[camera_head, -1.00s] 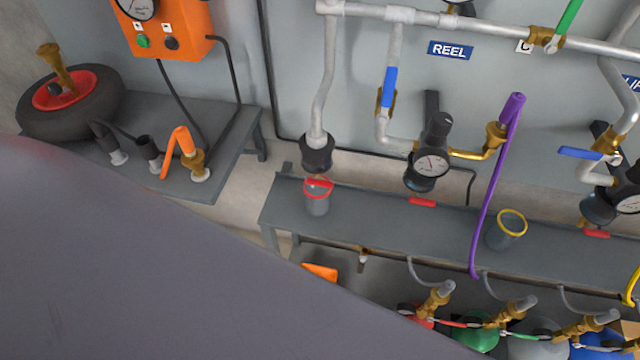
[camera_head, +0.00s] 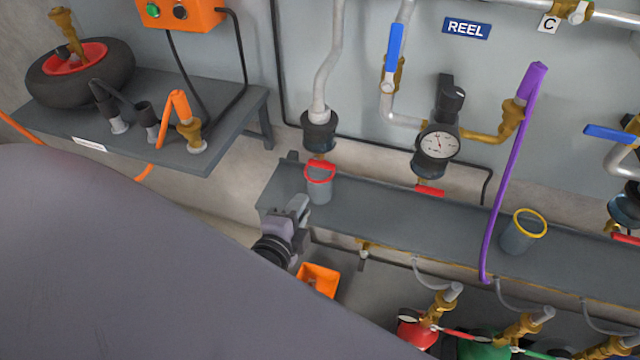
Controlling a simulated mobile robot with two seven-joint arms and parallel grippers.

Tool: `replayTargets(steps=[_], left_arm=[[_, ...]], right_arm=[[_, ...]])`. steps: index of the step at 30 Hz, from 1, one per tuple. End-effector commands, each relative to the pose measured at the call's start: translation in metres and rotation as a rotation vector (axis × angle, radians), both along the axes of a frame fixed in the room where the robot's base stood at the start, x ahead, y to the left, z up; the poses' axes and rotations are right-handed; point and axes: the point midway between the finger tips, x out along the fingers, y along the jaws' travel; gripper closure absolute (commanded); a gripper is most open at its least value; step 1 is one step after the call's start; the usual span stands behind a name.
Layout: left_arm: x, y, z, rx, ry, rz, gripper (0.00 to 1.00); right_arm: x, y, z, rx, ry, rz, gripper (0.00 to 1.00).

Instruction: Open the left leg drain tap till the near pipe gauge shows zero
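My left gripper (camera_head: 300,208) is at the shelf's left front edge, below and left of the bucket. It looks apart from the tap, and its finger gap is not clear. A round dial gauge (camera_head: 439,142) is on the regulator to the right; I cannot tell if it is the near pipe gauge. My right gripper is out of view.
The grey shelf (camera_head: 400,212) runs right, with a yellow-rimmed bucket (camera_head: 522,232) on it. A purple hose (camera_head: 505,175) hangs across its front edge. An orange bin (camera_head: 318,280) sits below the shelf. A left bench (camera_head: 220,120) holds a wheel (camera_head: 82,72) and brass fittings.

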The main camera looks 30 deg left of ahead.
Motion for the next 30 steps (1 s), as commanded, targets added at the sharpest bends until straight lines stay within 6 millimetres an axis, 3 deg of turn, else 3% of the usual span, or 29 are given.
replayTargets(steps=[3,9,24,30], left_arm=[[0.01,0.009,0.017,0.134,-0.119,-0.004,0.79],[0.015,0.014,0.034,0.218,-0.205,-0.004,0.79],[0.072,0.027,0.035,0.218,-0.206,-0.004,0.79],[0.082,0.029,0.034,0.217,-0.203,-0.004,0.79]], right_arm=[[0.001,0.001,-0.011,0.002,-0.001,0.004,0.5],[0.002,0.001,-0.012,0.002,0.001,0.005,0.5],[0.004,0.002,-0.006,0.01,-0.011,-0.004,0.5],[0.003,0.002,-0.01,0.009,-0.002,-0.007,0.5]])
